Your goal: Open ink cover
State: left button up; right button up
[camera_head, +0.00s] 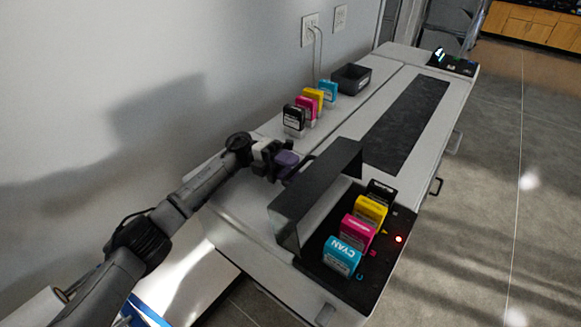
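The ink cover (312,196) is a dark grey lid on the near part of the long light-grey printer (229,199). It stands raised, and the ink bay (374,279) beside it is uncovered. In the bay stand a cyan cartridge (341,257), a magenta cartridge (357,233) and a yellow cartridge (370,211), with a black slot or holder (381,190) behind them. My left gripper (297,171) is at the cover's far left side, close to its back face. Its fingertips are small and dark, so contact and opening are unclear. My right gripper is out of view.
Spare black (294,120), magenta (306,109), yellow (313,99) and cyan (328,92) cartridges stand along the wall side of the printer top. A black tray (351,77) is behind them. Floor at right is clear.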

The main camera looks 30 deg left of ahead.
pick_arm(q)
jog(key=b+v, duration=0.3)
jog(key=v, duration=0.8)
jog(key=shift+a+f, duration=0.25)
jog(key=shift+a, duration=0.05)
jog(key=shift+b+v, duration=0.7)
jog(key=shift+v, duration=0.35)
jog(key=shift+r, duration=0.1)
